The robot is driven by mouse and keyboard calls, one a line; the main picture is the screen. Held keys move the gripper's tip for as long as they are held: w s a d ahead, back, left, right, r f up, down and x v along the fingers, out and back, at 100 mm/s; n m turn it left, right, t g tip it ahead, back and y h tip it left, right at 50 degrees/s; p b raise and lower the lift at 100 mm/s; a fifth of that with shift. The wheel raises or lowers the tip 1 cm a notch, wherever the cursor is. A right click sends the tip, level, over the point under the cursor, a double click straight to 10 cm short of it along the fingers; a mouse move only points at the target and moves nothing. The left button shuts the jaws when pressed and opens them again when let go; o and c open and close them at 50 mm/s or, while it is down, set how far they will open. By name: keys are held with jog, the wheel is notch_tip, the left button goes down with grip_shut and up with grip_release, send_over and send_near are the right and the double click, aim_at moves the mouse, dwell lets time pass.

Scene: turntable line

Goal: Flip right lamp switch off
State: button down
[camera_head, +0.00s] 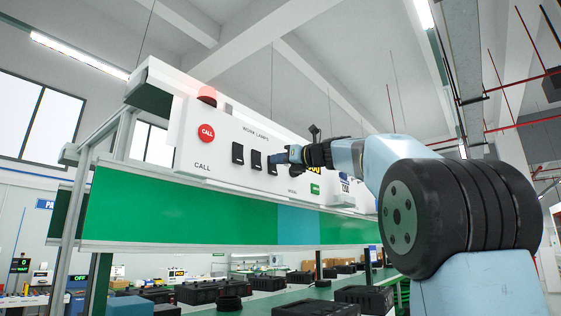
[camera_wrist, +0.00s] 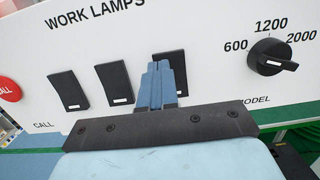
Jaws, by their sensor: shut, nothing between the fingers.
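The white control panel (camera_head: 222,130) carries a row of black rocker switches under the words WORK LAMPS. The left switch (camera_head: 238,153) and the middle switch (camera_head: 256,160) are clear of my gripper. The right lamp switch (camera_wrist: 176,60) is partly hidden behind my fingers in the wrist view. My gripper (camera_wrist: 158,66) is shut and empty, with blue fingertips over the lower part of the right switch. In the head view, my gripper (camera_head: 279,158) is at the panel beside that switch. I cannot tell whether the tips touch it, nor its on/off position.
A black MODEL knob (camera_wrist: 272,57) with marks 600, 1200 and 2000 is right of the switches. A red CALL button (camera_head: 206,133) is at the left. A green board (camera_head: 150,212) runs below the panel; black crates (camera_head: 364,298) stand on the bench underneath.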

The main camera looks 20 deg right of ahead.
jog(key=r+v, duration=0.3)
jog(key=v, duration=1)
jog(key=shift+s+d, duration=0.3)
jog(key=shift+s, duration=0.1)
jog(key=s+a+f+n+g+h, duration=0.2)
jog(key=s+f+n, duration=0.15)
jog(key=f, duration=0.55)
jog(key=s+a+f+n+g+h, duration=0.1)
jog(key=s+a+f+n+g, duration=0.2)
jog(key=f, duration=0.6)
jog(key=s+a+f+n+h, duration=0.2)
jog(key=f+n, duration=0.3)
jog(key=f, duration=0.5)
jog(key=s+f+n+g+h, duration=0.2)
jog(key=s+f+n, duration=0.6)
jog(key=f, duration=0.6)
jog(key=s+f+n+g+h, duration=0.3)
jog(key=s+f+n, duration=0.6)
jog(key=f, duration=0.6)
jog(key=shift+s+d+h, duration=0.3)
jog(key=shift+s+h, duration=0.1)
jog(key=shift+h, duration=0.3)
jog(key=shift+s, duration=0.1)
